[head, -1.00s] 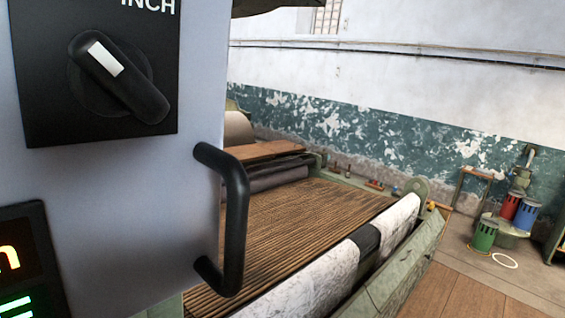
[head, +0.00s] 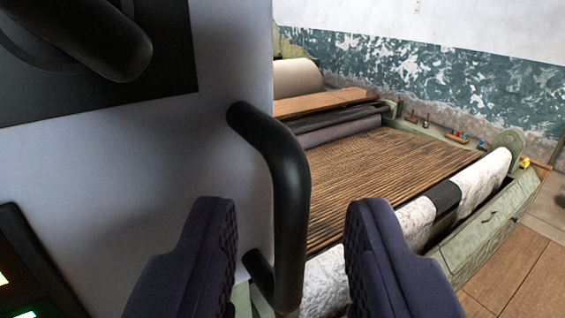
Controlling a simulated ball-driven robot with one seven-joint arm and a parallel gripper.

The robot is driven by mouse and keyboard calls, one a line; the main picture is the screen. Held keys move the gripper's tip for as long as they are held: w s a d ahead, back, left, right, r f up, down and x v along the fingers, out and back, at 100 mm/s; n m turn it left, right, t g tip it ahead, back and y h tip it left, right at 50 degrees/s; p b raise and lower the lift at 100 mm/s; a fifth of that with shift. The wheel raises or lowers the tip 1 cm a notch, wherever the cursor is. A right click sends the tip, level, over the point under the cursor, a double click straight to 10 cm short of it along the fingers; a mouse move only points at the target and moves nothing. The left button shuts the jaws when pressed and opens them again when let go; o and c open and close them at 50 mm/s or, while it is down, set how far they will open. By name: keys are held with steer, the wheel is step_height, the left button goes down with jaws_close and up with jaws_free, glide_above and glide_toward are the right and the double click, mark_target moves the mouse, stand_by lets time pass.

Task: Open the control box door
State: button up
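The control box door (head: 150,160) is a pale grey panel filling the left of the view. A black bar handle (head: 290,200) stands upright at its right edge. My gripper (head: 292,225) is open, with one dark finger to the left of the handle and the other to its right. The handle's lower part lies between the fingers, with a visible gap on the right side. I cannot tell how deep the fingers reach along the handle. The door's hinge side is out of view.
A black rotary knob (head: 95,40) sits on the panel's upper left, and a lit display (head: 18,285) at lower left. Behind is a slatted machine bed (head: 380,180) with a green frame (head: 490,220). Wooden floor (head: 510,270) shows at lower right.

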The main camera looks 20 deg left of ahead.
steer(key=shift+w+a, duration=0.25)
steer(key=shift+w, duration=0.4)
steer(key=shift+c, duration=0.3)
jaws_close()
steer(key=shift+s, duration=0.1)
